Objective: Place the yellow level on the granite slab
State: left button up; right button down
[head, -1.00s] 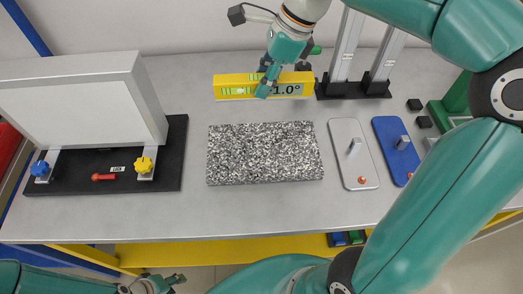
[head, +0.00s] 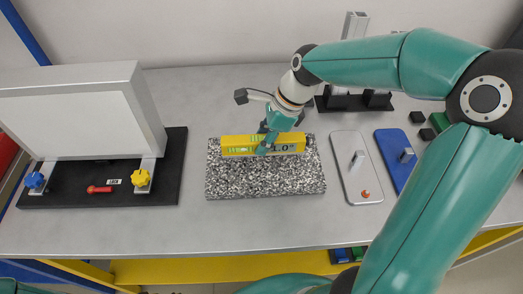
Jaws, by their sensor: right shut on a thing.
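The yellow level (head: 236,145) is a long bar with a green vial and a small display, seen in the head view over the back half of the granite slab (head: 262,184). The slab is a speckled black and white block lying flat on the table. My right gripper (head: 264,148) is shut on the level near its middle and hides part of it. I cannot tell whether the level touches the slab or hovers just above it. My left gripper is not in view; only a bit of my left arm shows at the bottom left.
A lightbox frame (head: 75,115) on a black base (head: 168,165) stands left of the slab. A grey plate (head: 350,150) and a blue plate (head: 393,150) lie to its right. A black stand (head: 340,103) with metal uprights is behind. The table (head: 230,230) is clear in front.

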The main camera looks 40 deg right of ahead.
jog(key=shift+f, duration=2.05)
jog(key=shift+f, duration=0.1)
jog(key=c, duration=0.8)
grip_release()
jog(key=v, duration=1.1)
jog(key=shift+s+d+r, duration=0.15)
jog(key=shift+r, duration=0.45)
